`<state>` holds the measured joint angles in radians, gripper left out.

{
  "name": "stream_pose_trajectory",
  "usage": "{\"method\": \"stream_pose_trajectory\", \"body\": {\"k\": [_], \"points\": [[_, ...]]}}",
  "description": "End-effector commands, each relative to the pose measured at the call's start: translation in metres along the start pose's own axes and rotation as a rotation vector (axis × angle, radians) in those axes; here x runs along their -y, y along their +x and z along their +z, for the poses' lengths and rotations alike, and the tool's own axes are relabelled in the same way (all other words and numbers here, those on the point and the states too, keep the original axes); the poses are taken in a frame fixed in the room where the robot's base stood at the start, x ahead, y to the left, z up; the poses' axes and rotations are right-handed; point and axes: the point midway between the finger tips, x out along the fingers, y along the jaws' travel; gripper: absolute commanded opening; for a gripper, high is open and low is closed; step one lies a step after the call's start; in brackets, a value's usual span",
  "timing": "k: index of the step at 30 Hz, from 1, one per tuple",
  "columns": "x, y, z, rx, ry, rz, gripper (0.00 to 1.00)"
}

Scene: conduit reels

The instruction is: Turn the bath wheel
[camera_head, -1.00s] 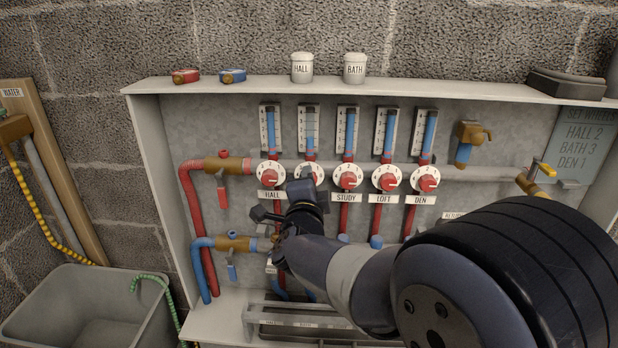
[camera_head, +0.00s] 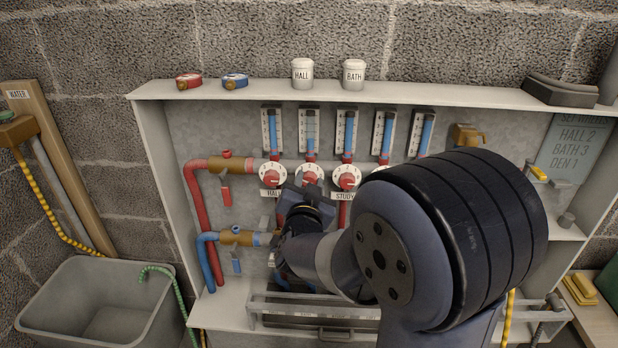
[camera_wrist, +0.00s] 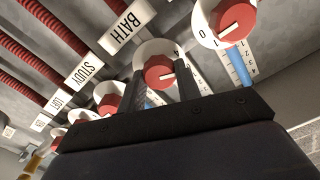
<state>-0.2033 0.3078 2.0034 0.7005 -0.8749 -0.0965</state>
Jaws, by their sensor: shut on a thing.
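The bath wheel (camera_head: 311,175), a red knob on a white numbered dial, is second from the left in the wheel row. It also shows in the wrist view (camera_wrist: 158,72) beside its BATH label (camera_wrist: 125,28), which appears upside down. My gripper (camera_head: 305,190) is at this wheel from below and in front. In the wrist view, its two dark fingers (camera_wrist: 161,88) stand on either side of the red knob, shut on it. The white pointer mark on the knob points rightward in that view. My wrist hides the BATH label in the head view.
The hall wheel (camera_head: 271,175) and study wheel (camera_head: 346,178) flank the bath wheel closely. Gauges stand above the wheels. A sign (camera_head: 573,150) at right reads HALL 2, BATH 3, DEN 1. A rail (camera_head: 270,308) crosses below. My arm hides the right-hand wheels' lower parts.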

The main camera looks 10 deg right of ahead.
Motion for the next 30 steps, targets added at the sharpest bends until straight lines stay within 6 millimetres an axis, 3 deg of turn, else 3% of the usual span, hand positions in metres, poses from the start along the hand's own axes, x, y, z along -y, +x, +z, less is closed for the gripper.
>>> {"method": "stream_pose_trajectory", "body": {"k": [15, 30], "points": [[0.0003, -0.0006, 0.0013, 0.006, -0.348, 0.0, 0.09], [-0.0002, -0.0006, 0.0025, 0.006, -0.419, 0.0, 0.09]]}}
